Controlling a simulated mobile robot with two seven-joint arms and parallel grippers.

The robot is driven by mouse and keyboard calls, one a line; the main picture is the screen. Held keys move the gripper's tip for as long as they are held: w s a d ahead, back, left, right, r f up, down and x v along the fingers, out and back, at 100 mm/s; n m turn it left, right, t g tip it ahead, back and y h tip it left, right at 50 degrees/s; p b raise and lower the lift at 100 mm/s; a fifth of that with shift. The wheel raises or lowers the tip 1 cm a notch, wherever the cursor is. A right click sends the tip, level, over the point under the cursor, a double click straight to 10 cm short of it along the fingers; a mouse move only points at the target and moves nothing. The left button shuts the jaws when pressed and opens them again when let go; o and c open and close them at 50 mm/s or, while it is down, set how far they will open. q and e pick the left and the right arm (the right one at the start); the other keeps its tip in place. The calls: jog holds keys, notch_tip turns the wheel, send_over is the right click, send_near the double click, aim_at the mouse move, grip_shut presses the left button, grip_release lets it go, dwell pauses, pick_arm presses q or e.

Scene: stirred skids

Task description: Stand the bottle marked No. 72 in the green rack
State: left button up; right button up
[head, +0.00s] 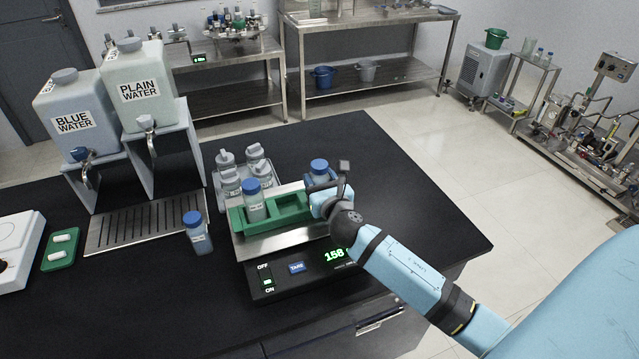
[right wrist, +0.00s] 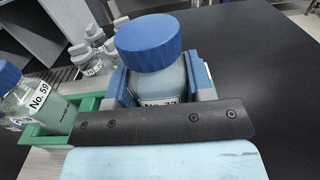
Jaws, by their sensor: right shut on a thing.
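A bottle with a blue cap (head: 319,166) is between the fingers of my right gripper (head: 322,184), at the right end of the green rack (head: 289,212). My left gripper is out of view.
The scale (head: 297,267) reads about 158. Another blue-capped bottle (head: 198,235) stands left of it. Several grey-capped bottles (head: 255,155) stand behind the rack. Two water tanks (head: 140,92) stand over a drip tray (head: 150,222). The black bench is clear at right.

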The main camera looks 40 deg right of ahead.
jog(key=shift+f, duration=0.25)
jog(key=shift+f, duration=0.15)
jog(key=o, duration=1)
jog(key=shift+r, duration=0.2)
jog(key=b+v, duration=0.1)
jog(key=v, duration=1.1)
